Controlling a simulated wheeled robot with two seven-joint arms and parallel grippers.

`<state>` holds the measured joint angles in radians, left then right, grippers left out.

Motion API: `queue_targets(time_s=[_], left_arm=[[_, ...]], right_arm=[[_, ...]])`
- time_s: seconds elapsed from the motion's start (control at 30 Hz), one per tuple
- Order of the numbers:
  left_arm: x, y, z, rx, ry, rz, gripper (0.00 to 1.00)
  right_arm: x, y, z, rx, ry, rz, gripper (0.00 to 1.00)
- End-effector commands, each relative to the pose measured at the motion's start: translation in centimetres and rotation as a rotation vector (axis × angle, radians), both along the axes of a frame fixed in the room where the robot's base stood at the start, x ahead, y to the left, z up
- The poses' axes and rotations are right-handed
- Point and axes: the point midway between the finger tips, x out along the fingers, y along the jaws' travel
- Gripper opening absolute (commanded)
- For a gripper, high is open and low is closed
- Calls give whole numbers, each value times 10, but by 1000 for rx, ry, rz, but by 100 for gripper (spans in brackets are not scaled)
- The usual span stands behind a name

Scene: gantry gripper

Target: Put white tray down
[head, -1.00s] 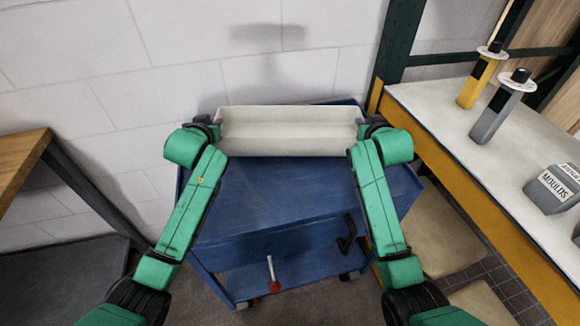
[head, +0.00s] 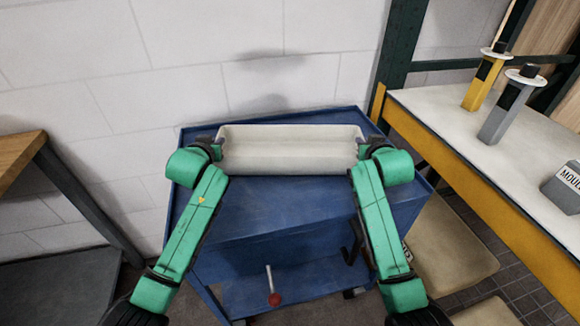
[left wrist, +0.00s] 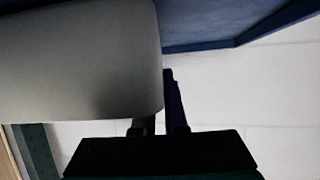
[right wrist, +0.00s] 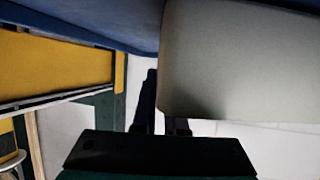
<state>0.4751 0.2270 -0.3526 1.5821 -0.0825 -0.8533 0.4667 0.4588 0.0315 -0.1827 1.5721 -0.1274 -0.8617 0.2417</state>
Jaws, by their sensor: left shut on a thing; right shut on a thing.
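The white tray (head: 290,150) is a long trough held level between my two grippers, over the back part of the blue cart (head: 270,205). My left gripper (head: 218,146) is shut on the tray's left end, and my right gripper (head: 363,147) is shut on its right end. The tray also shows in the left wrist view (left wrist: 80,60) and in the right wrist view (right wrist: 235,60), each with finger tips at its edge. I cannot tell whether the tray's underside touches the cart top, as it is hidden.
A white wall (head: 170,70) stands behind the cart. A yellow-edged bench (head: 470,140) with a yellow post (head: 483,80), a grey post (head: 508,108) and a grey moulds box (head: 565,188) is at right. A wooden table (head: 18,160) is at left. The cart's front top is clear.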

Motion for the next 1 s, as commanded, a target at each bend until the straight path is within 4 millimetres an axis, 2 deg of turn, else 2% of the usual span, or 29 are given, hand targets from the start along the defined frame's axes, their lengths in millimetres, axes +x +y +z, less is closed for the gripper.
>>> queue_targets(time_s=[0.03, 0.1, 0.13, 0.43, 0.57, 0.67, 0.9, 1.0], left_arm=[[0, 0, -10, 0, -2, 0, 0], [0, 0, -6, 0, 0, 0, 29], [0, 0, -5, 0, 0, 0, 40], [0, 0, -5, 0, 0, 0, 40], [-9, 0, -1, 0, -1, -1, 40], [-26, -1, 5, -1, -1, -2, 40], [-84, 0, 29, -1, -1, -2, 40], [-101, 0, 36, 0, 0, 0, 40]], right_arm=[[0, 0, -10, 0, -3, 0, 0], [0, 0, -5, 0, -1, 0, 29], [0, 0, -5, 0, 0, 0, 40], [0, 0, -5, 0, 0, 0, 40], [0, 0, -5, 0, 0, 0, 40], [0, 0, -5, 0, 0, 0, 40], [0, 0, -5, 0, 0, 0, 40], [0, 0, -5, 0, 0, 0, 40]])
